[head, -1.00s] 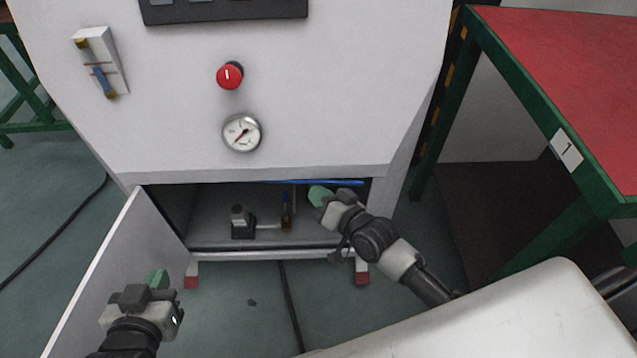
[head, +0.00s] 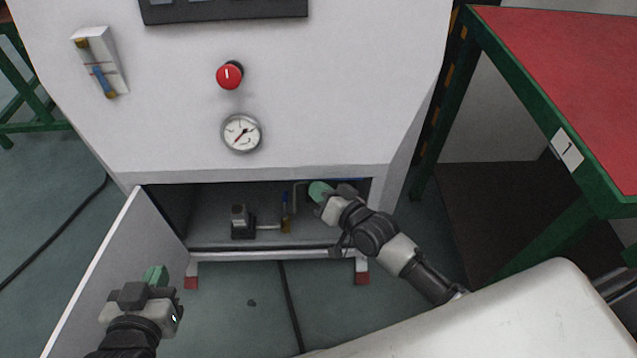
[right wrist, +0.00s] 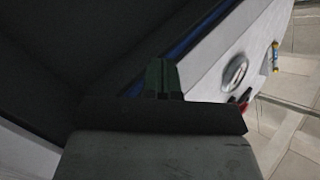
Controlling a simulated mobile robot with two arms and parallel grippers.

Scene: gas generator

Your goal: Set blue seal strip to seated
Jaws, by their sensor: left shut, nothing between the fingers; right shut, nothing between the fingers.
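The blue seal strip (right wrist: 185,48) shows in the right wrist view as a dark blue line along the inner edge of the white cabinet opening. In the head view only a thin trace of blue shows at the top edge of the opening. My right gripper (head: 319,191) is shut and empty, with its green fingertips at the upper right of the opening, just below that edge. In the right wrist view its fingertips (right wrist: 163,76) overlap the strip's line; I cannot tell whether they touch it. My left gripper (head: 156,275) is shut and empty, low in front of the open door.
The white cabinet door (head: 108,272) stands open at the left. Inside the lower compartment are a small pump-like unit (head: 241,222) and a brass fitting with a blue handle (head: 286,216). A red-topped green table (head: 575,85) stands at the right.

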